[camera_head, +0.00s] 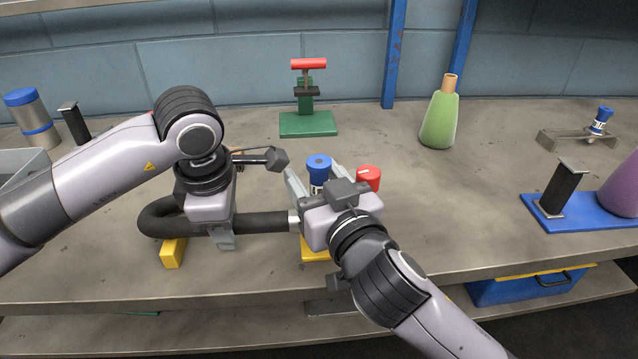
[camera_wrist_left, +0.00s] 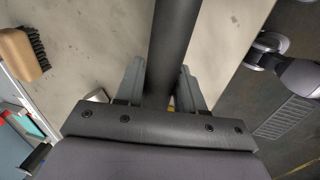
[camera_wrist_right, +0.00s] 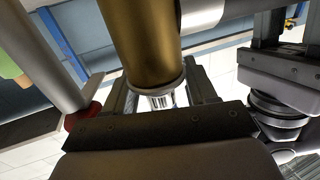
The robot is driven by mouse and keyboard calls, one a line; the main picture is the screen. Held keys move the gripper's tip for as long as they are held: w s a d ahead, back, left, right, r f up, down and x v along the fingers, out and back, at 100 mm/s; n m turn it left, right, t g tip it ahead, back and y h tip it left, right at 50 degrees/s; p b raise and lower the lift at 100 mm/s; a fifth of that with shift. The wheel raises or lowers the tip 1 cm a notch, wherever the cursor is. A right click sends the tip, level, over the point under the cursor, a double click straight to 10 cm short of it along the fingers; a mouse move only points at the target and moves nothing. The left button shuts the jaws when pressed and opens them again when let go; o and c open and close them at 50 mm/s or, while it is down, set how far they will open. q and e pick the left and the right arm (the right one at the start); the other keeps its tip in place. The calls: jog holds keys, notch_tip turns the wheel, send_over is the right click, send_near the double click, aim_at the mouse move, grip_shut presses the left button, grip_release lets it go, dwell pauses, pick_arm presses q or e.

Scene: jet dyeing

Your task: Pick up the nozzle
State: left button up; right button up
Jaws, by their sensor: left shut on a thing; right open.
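My left gripper (camera_head: 224,236) is shut on the black hose (camera_head: 262,222). The hose (camera_wrist_left: 175,40) runs between its fingers in the left wrist view. The hose's silver end (camera_head: 294,221) lies beside my right gripper (camera_head: 318,185). My right gripper is open, with its fingers on either side of a blue-topped fitting (camera_head: 319,164) in the head view. In the right wrist view a brass cylinder (camera_wrist_right: 143,40) with a shiny metal tip (camera_wrist_right: 160,101) fills the space before the fingers, partly hiding them. I cannot tell whether it touches them, or which part is the nozzle.
A red knob (camera_head: 368,177) stands close right of my right gripper. Yellow supports (camera_head: 173,252) sit under the hose. A green stand (camera_head: 308,124) and a green bottle (camera_head: 439,120) stand behind. A blue base (camera_head: 580,212) is at right. The bench between them is clear.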

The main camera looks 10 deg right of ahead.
jog(key=shift+w+a, duration=0.1)
jog(key=shift+w, duration=0.2)
grip_shut()
pick_arm(q)
jog(key=o, duration=1.1)
jog(key=shift+o, duration=0.2)
pick_arm(e)
notch_tip(320, 180, up, 10)
